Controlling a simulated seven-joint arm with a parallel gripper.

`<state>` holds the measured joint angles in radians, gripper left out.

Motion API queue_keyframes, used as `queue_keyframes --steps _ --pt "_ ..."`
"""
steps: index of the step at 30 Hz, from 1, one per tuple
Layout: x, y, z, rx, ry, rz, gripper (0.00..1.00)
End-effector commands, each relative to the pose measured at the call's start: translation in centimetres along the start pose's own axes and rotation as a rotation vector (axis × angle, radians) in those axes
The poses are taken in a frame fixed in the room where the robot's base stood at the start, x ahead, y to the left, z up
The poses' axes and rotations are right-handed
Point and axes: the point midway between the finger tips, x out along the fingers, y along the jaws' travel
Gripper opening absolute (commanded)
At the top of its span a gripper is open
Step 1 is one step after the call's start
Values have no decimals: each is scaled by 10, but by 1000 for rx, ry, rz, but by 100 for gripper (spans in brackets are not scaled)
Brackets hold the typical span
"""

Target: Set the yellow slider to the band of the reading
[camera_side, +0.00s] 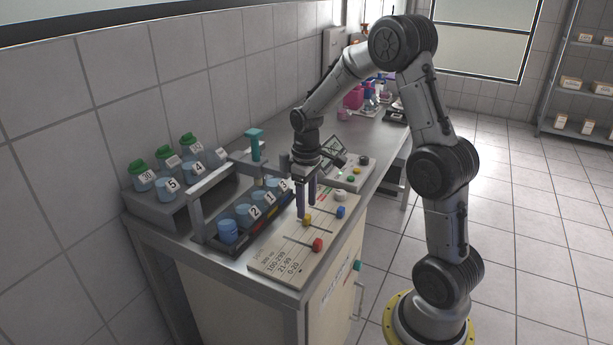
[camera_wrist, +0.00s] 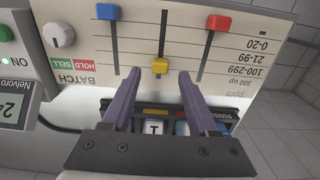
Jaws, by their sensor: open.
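The yellow slider (camera_wrist: 159,66) sits on the middle slot of the beige panel (camera_wrist: 136,47), at the slot's end nearest my gripper in the wrist view. It also shows in the side view (camera_side: 307,220). My gripper (camera_wrist: 158,77) is open, pointing down, its fingers on either side of the yellow slider and apart from it. The band list (camera_wrist: 258,57) reads 0-20, 21-99, 100-299, 300 up, ppm. The meter display (camera_wrist: 11,107) shows "24" at the frame's left edge; any further digits are cut off. In the side view its screen (camera_side: 332,151) is too small to read.
A blue slider (camera_wrist: 107,11) and a red slider (camera_wrist: 218,23) flank the yellow one. A white knob (camera_wrist: 59,35) is near the SELL and HOLD labels. A tray (camera_side: 237,251) of numbered jars stands beside the panel, with a green-handled press (camera_side: 254,145) behind.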

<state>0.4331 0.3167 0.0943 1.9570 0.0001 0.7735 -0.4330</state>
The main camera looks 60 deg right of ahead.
Motion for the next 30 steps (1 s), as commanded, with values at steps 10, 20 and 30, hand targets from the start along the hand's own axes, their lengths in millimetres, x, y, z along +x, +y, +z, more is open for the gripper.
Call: queue_keyframes --steps 10,20,30 --pt "-76 0 -1 0 7 3 60" --pt "-106 0 0 0 2 1 60" --pt "-107 -1 -1 -4 2 1 60"
